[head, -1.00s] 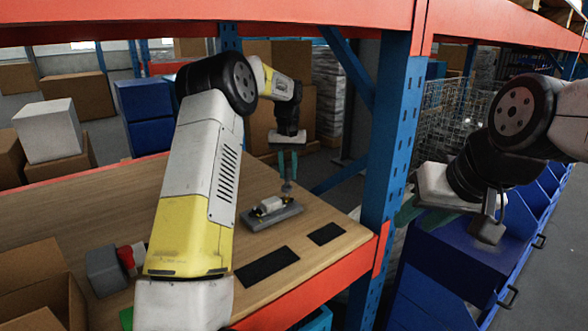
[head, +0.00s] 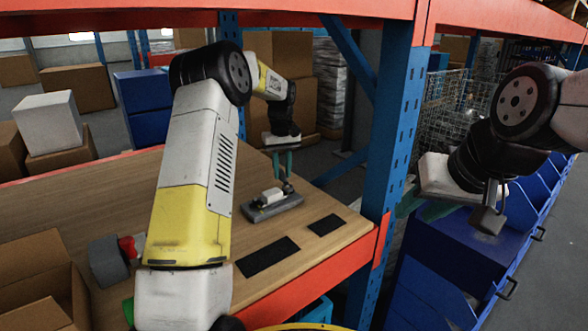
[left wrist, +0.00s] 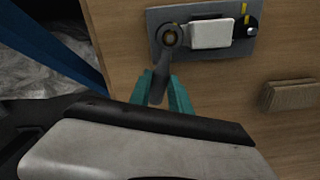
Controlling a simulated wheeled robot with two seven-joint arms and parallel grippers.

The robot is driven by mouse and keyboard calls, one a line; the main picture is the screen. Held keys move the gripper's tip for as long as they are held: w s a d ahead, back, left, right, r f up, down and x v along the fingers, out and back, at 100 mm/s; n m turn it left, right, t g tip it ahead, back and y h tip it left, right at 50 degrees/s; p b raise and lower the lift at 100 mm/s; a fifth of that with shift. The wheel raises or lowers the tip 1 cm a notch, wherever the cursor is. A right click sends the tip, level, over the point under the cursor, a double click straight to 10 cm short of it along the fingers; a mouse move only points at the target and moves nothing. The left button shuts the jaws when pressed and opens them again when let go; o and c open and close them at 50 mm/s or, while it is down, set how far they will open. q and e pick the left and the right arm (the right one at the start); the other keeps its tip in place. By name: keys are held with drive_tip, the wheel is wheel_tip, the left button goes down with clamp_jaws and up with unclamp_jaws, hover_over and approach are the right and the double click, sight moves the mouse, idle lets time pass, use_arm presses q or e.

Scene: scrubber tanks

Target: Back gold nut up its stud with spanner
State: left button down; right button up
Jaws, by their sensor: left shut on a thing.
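My left gripper (left wrist: 163,95) is shut on a grey spanner (left wrist: 160,72), its teal fingers on the handle. In the left wrist view the spanner's round end lies over the gold nut (left wrist: 171,37) at the left end of a grey plate (left wrist: 190,14); I cannot tell how far it is seated. A white block (left wrist: 211,34) sits beside the nut, and a black knob (left wrist: 251,27) is at the plate's other end. In the head view the left gripper (head: 283,163) is just above the plate (head: 275,210). My right gripper (head: 420,208) is away over the blue bins, fingers seemingly apart.
The wooden table (head: 320,205) carries two black patches (head: 268,257) and a grey box with a red knob (head: 108,260). A blue rack post (head: 395,130) stands right of the plate. Cardboard boxes fill the left. A wooden block (left wrist: 290,96) shows in the left wrist view.

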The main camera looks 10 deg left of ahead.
use_arm(q)
drive_tip(key=n, duration=0.1)
drive_tip(key=s+a+n, duration=0.1)
drive_tip(key=n, duration=0.1)
drive_tip(key=a+n, duration=0.1)
drive_tip(key=n, duration=0.1)
drive_tip(key=shift+s, duration=0.3)
drive_tip(key=shift+s+a+n, duration=0.3)
drive_tip(key=shift+s+n, duration=0.3)
drive_tip(key=shift+n, duration=0.7)
drive_tip(key=shift+s+a+n, duration=0.3)
drive_tip(key=shift+s+n, duration=0.3)
drive_tip(key=shift+n, duration=0.7)
drive_tip(key=shift+w, duration=0.1)
drive_tip(key=shift+w+d+r+m, duration=0.15)
drive_tip(key=shift+w+m, duration=0.15)
drive_tip(key=shift+m, duration=0.5)
drive_tip(key=shift+r, duration=0.15)
drive_tip(key=shift+r, duration=0.35)
drive_tip(key=shift+r, duration=0.25)
